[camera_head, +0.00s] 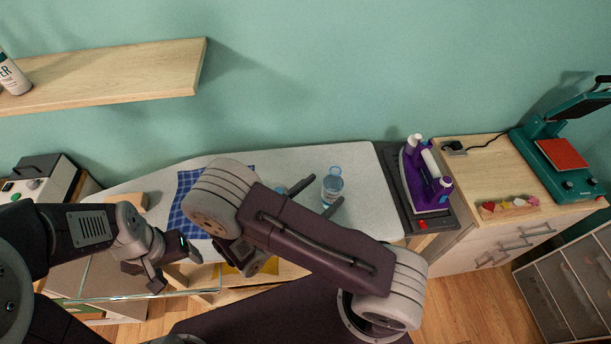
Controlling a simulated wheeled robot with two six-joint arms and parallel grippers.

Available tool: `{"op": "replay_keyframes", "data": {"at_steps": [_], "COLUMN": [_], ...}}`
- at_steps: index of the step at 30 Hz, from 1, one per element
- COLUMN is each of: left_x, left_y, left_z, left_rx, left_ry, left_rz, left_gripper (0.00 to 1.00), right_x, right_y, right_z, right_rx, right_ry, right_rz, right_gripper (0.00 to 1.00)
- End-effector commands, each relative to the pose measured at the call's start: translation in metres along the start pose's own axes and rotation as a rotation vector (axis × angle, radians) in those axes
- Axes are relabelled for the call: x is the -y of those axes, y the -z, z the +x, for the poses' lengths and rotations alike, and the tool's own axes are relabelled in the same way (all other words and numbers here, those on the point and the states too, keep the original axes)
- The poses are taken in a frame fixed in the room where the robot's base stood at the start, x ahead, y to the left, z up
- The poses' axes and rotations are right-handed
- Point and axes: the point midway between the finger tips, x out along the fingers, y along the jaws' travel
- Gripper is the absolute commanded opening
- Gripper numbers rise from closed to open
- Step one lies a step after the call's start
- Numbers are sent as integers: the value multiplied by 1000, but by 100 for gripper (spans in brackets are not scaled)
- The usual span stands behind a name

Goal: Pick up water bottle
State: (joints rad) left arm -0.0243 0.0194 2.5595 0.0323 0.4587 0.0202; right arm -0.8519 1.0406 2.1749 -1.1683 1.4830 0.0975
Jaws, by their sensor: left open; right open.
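A clear water bottle (333,184) with a blue label and pale cap stands upright on the light ironing board (290,158), right of its middle. My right gripper (316,197) is open. Its two dark fingertips show beyond my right arm link, just left of and in front of the bottle. The arm hides the rest of this gripper, and I cannot tell whether the fingers touch the bottle. My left gripper (175,268) is open and empty, over the board's front left edge and well away from the bottle.
A blue checked cloth (187,205) lies left of the bottle, partly behind my arm. A purple iron (425,178) stands on a dark rest at the board's right end. A wooden cabinet (470,180) carries a teal heat press (562,160). A wall shelf (120,78) hangs upper left.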

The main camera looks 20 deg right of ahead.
Motion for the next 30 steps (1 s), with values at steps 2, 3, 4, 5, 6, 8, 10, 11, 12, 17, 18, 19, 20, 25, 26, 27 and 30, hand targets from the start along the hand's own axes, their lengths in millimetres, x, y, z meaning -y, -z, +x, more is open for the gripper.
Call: {"op": "replay_keyframes", "data": {"at_steps": [2,3,4,5,6,8,10,11,12,17,18,19,20,25,26,27,30], "left_x": [0,0,0,0,0,0,0,0,0,0,0,0,0,0,0,0,0], "left_y": [0,0,0,0,0,0,0,0,0,0,0,0,0,0,0,0,1], "left_z": [-2,-2,-2,-2,-1,-1,0,0,1,2,2,-3,-4,-4,-4,-6,-13], "left_rx": [0,0,0,0,0,0,0,0,0,0,0,0,0,0,0,0,0], "left_ry": [0,0,0,0,0,0,0,0,0,0,0,0,0,0,0,0,0], "left_rz": [0,0,0,0,1,1,1,1,1,0,0,0,0,0,0,0,0], "left_gripper": [76,76,76,76,76,76,76,76,76,76,76,76,76,76,76,76,76], "right_x": [-14,-18,-19,-20,-19,-19,-18,-18,-17,-16,-15,-16,-16,-18,-18,-18,-19], "right_y": [-1,-1,0,0,1,7,21,29,40,77,84,78,77,78,78,77,74], "right_z": [-8,-10,-11,-11,-11,-10,-9,-9,-8,-5,-5,1,5,12,13,16,36], "right_rx": [45,56,59,61,61,60,60,61,61,60,59,59,59,58,58,58,58], "right_ry": [-83,-105,-112,-114,-113,-111,-110,-110,-109,-108,-107,-103,-103,-107,-106,-104,-99], "right_rz": [-28,-32,-34,-35,-35,-35,-38,-38,-38,-36,-35,-35,-35,-33,-33,-33,-36], "right_gripper": [80,80,80,80,80,80,80,80,80,80,80,80,80,80,80,80,80]}}
